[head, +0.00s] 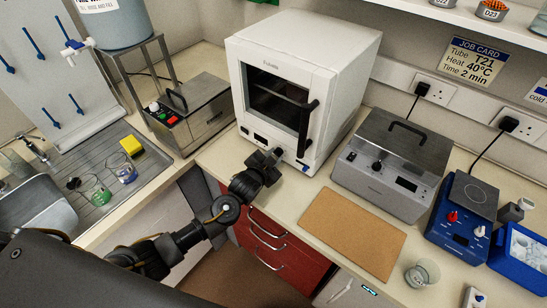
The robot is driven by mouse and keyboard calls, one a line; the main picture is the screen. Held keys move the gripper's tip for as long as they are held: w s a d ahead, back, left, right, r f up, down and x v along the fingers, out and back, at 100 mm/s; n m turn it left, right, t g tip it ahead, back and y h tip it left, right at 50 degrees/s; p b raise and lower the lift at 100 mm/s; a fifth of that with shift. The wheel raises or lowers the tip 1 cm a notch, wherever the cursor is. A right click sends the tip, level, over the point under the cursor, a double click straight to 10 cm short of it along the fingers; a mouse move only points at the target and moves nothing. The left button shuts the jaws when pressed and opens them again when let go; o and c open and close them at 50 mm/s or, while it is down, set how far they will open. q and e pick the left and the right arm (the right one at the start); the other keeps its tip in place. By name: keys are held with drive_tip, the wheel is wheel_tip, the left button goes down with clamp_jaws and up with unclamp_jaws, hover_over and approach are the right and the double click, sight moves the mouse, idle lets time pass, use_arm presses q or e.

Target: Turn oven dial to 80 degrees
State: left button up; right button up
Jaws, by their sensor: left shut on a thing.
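The white oven (310,55) stands at the back of the bench, with its dark glass door closed and a black handle on the door's right side. Small dark displays (260,138) sit on the panel below the door. My left gripper (275,154) is at this lower front panel, just right of the displays. It is shut on what seems to be the oven dial, which the fingers hide. The dial's setting cannot be read. A small blue part (305,168) shows at the panel's right end. My right gripper is not in view.
A grey lidded bath (390,160) stands right of the oven, and a metal unit with a red button (195,110) stands left. A brown mat (352,230) lies in front. A glass beaker (422,272) and a blue stirrer (462,215) are at right. A job card (473,60) hangs behind.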

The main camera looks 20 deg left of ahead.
use_arm(q)
drive_tip(key=o, duration=1)
drive_tip(key=shift+s+a+r, duration=0.1)
drive_tip(key=shift+s+r, duration=0.05)
drive_tip(key=shift+s, duration=0.45)
drive_tip(key=b+v, duration=0.2)
drive_tip(key=v, duration=0.7)
drive_tip(key=shift+s+r, duration=0.2)
drive_tip(key=shift+s, duration=0.05)
drive_tip(key=shift+a, duration=0.1)
